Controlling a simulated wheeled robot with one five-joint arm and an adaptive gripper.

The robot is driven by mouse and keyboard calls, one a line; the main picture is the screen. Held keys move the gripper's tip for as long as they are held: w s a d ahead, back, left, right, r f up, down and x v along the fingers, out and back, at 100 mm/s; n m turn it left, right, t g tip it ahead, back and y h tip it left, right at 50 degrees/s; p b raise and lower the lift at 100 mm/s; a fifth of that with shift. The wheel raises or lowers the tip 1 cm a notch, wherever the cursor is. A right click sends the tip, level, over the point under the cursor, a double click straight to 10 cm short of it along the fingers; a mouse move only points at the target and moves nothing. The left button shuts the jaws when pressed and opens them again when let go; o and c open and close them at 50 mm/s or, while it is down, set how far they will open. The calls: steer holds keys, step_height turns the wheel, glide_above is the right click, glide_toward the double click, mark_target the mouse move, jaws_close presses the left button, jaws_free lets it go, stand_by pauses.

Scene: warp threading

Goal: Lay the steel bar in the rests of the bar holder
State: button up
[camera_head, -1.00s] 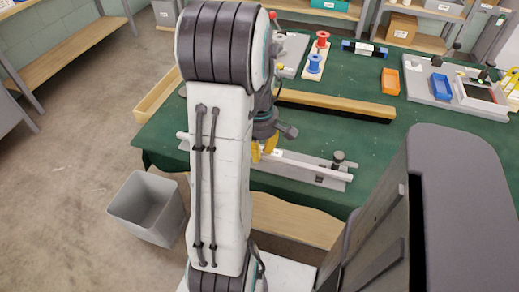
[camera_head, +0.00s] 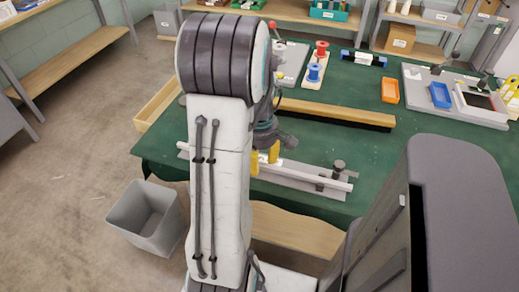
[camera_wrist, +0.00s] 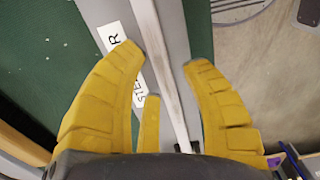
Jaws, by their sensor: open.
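The steel bar (camera_head: 318,176), long and pale, lies lengthwise along the grey bar holder (camera_head: 304,185) at the near edge of the green table. I cannot tell whether it sits in the rests. My gripper (camera_head: 265,164), with yellow fingers, is low over the bar, left of the holder's dark knob (camera_head: 338,166). In the wrist view, my gripper (camera_wrist: 168,65) is open, with the bar (camera_wrist: 161,50) running between the spread fingers and a gap on each side. A partly hidden white label (camera_wrist: 112,36) shows beside it. My arm hides part of the bar's left stretch.
A wooden beam (camera_head: 335,112) lies behind the holder. A grey bin (camera_head: 148,216) stands on the floor at left. Green table top right of the holder is clear.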

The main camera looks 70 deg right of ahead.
step_height(320, 180, up, 12)
stand_by(0.6)
steer(key=w+a+f+m+p, duration=0.1)
steer(key=a+f+m, duration=0.1)
steer(key=a+m, duration=0.35)
steer(key=w+a+f+m, duration=0.1)
steer(key=a+f+m, duration=0.1)
steer(key=m, duration=0.7)
steer(key=w+a+r+n+t+p, duration=0.1)
steer(key=w+a+r+n+p, duration=0.1)
steer(key=a, duration=0.6)
steer(key=w+a+r+n+t+p, duration=0.1)
steer(key=w+a+r+n+p, duration=0.2)
steer(key=a, duration=0.6)
steer(key=w+a+r+n+t+p, duration=0.1)
steer(key=w+a+r+n+p, duration=0.2)
steer(key=w+a+r+n, duration=0.3)
steer(key=a+r+n, duration=0.1)
steer(key=a+n, duration=0.1)
steer(key=n, duration=0.1)
steer(key=shift+a+r, duration=0.2)
